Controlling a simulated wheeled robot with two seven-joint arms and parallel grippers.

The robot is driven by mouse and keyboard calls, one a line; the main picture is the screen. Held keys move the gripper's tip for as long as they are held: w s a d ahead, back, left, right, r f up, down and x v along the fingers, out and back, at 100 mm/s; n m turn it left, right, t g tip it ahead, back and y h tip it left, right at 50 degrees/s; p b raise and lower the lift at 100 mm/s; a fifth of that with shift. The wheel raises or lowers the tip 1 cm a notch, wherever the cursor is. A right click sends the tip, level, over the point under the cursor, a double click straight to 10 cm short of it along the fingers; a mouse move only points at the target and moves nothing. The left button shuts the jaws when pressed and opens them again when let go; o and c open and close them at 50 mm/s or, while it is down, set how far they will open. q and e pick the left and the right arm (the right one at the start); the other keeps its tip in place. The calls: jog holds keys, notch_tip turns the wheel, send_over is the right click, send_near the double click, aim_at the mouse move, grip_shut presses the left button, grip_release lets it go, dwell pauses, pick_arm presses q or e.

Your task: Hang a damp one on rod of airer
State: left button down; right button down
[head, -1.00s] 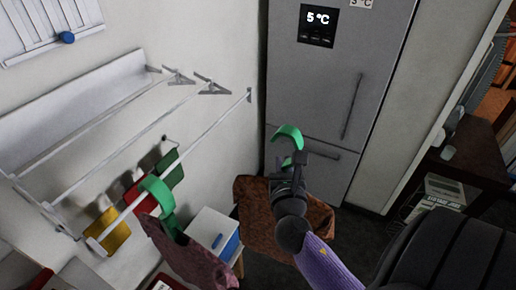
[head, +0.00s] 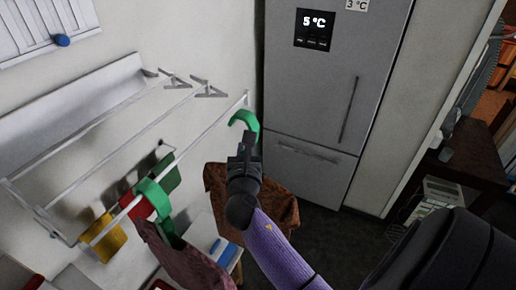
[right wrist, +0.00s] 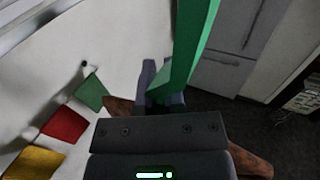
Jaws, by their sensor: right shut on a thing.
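The airer has several white rods on the wall at left in the head view; its front rod (head: 205,137) ends near the fridge. My right gripper (head: 245,150) is shut on a green hook (head: 244,117); the hook also shows large in the right wrist view (right wrist: 192,50). A brown cloth (head: 283,208) hangs below this gripper, partly hidden by my arm; its join to the hook is hidden. The hook's open curve is just right of the front rod's far end, seemingly apart from it. Another green hook (head: 152,190) sits on the front rod with a maroon cloth (head: 178,255) below. My left gripper is not in view.
Small yellow (head: 103,240), red (head: 140,202) and green (head: 168,175) cloths hang at the wall behind the front rod. A grey fridge (head: 315,100) stands right of the airer. A white and blue box (head: 222,250) is below. The rod between the hooks is clear.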

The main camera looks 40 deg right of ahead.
jog(key=w+a+f+b, duration=0.2)
jog(key=w+f+b, duration=0.1)
jog(key=w+b, duration=0.3)
jog(key=shift+w+a+b, duration=0.2)
jog(key=shift+a+b, duration=0.15)
jog(key=shift+b, duration=0.05)
jog(key=c, duration=0.7)
grip_release()
jog(key=shift+o, duration=0.2)
